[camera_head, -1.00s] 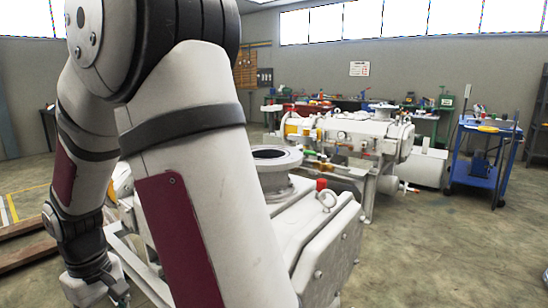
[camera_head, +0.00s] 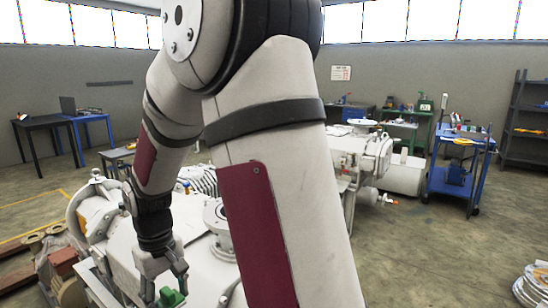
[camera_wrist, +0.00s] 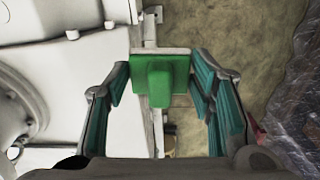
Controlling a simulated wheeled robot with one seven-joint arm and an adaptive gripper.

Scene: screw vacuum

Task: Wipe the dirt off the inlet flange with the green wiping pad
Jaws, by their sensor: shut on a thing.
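My gripper (camera_head: 166,280) is at the lower left of the head view, pointing down. It is shut on the green wiping pad (camera_wrist: 165,80), which sits between the fingertips in the wrist view. The pad also shows low in the head view (camera_head: 171,298). The inlet flange (camera_head: 214,217) stands on the near white vacuum pump, to the right of my gripper, and is partly hidden by my arm. The pad is apart from it. Any dirt on it cannot be made out. A round white part (camera_wrist: 12,115) shows at the left of the wrist view.
The near pump (camera_head: 195,235) fills the lower middle. A second pump (camera_head: 345,150) stands behind it. A blue cart (camera_head: 455,185) and a dark shelf (camera_head: 525,130) are at right. Wooden beams (camera_head: 30,275) lie at lower left. Floor at right is mostly clear.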

